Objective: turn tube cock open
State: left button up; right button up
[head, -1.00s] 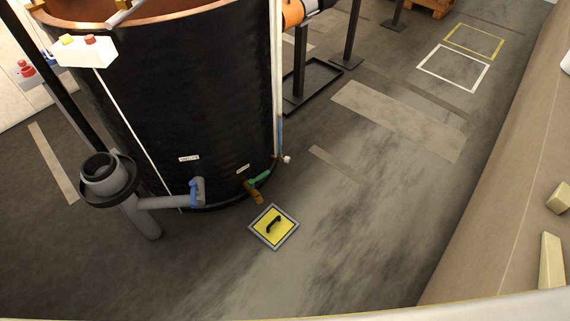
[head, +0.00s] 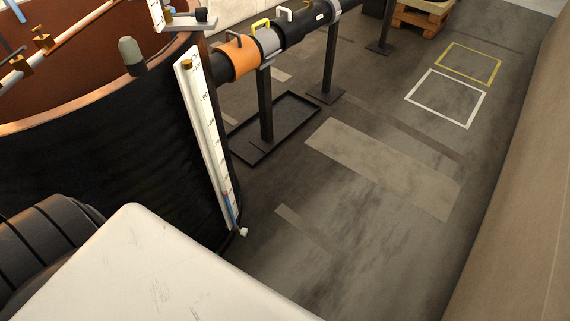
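A tall white scale board with a gauge tube (head: 209,140) stands against the right side of the big black tank (head: 120,140). A small pale cock (head: 243,231) sits at its foot, just above the floor; its handle position is too small to tell. Blue shows in the lowest part of the tube. A brass fitting (head: 188,64) is at the top of the board. Neither of my grippers is in view. A white link and a dark ribbed part, which look like my arm, fill the lower left and hide the tank's base.
A horizontal pipe with an orange section (head: 241,58) stands on dark posts behind the tank. A black tray (head: 275,128) lies under it. The floor right of the cock is clear up to the beige wall (head: 520,170). A pallet (head: 420,18) is far back.

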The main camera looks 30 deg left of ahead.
aim_at(244, 232)
jog(key=i+u, duration=0.2)
jog(key=i, duration=0.25)
jog(key=i+l+u, duration=0.15)
jog(key=i, duration=0.3)
jog(key=i+l+u, duration=0.2)
jog(key=i, duration=0.25)
